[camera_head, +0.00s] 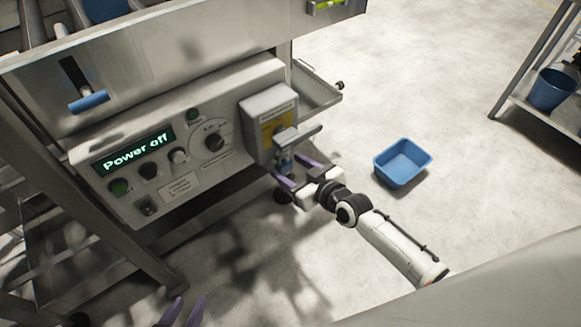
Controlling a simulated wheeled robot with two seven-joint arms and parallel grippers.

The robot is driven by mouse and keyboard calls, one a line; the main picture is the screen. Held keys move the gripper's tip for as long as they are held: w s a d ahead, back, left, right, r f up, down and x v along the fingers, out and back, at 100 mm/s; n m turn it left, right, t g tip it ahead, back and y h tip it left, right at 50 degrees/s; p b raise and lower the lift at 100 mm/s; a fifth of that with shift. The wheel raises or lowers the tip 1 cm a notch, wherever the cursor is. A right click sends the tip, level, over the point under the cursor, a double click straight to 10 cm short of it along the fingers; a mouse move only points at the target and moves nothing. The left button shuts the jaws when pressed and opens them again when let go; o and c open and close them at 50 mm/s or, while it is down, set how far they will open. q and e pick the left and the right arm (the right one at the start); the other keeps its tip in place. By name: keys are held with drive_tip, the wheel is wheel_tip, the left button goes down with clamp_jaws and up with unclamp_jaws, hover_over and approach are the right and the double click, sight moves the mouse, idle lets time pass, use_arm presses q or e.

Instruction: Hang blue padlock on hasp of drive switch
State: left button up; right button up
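The drive switch (267,112) is a grey box with a yellow plate at the right end of the control panel. A grey lever (299,137) sticks out from its front. A small blue padlock (284,164) shows just below the lever, at the switch's lower part. The hasp is too small to make out, so I cannot tell whether the shackle passes through it. My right gripper (290,167) is at the padlock, its purple fingers apart on either side of it. My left gripper (183,312) shows only two separated purple fingertips at the bottom edge, away from the panel.
The control panel (180,187) has knobs, buttons and a display reading "Power off". A blue handle (88,102) is above it. A blue bin (402,163) stands on the open floor at right. A shelf with a blue bucket (551,90) stands at far right.

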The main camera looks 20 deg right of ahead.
drive_tip(key=shift+s+d+r, duration=0.15)
drive_tip(key=shift+s+d, duration=0.05)
drive_tip(key=shift+s, duration=0.25)
use_arm(q)
drive_tip(key=r+p, duration=0.4)
drive_tip(key=p, duration=0.1)
drive_tip(key=r+p, duration=0.2)
drive_tip(key=p, duration=0.1)
drive_tip(key=shift+a, duration=0.25)
use_arm(e)
drive_tip(key=s+r+m+g+h, duration=0.1)
drive_tip(key=s+g, duration=0.1)
drive_tip(key=s, duration=1.1)
drive_tip(key=s+r+g+h, duration=0.1)
drive_tip(key=s+r+g, duration=0.1)
drive_tip(key=s, duration=1.1)
drive_tip(key=shift+s+a+m, duration=0.15)
drive_tip(key=shift+m, duration=0.25)
use_arm(q)
drive_tip(key=shift+s, duration=0.15)
use_arm(e)
drive_tip(key=shift+r, duration=0.15)
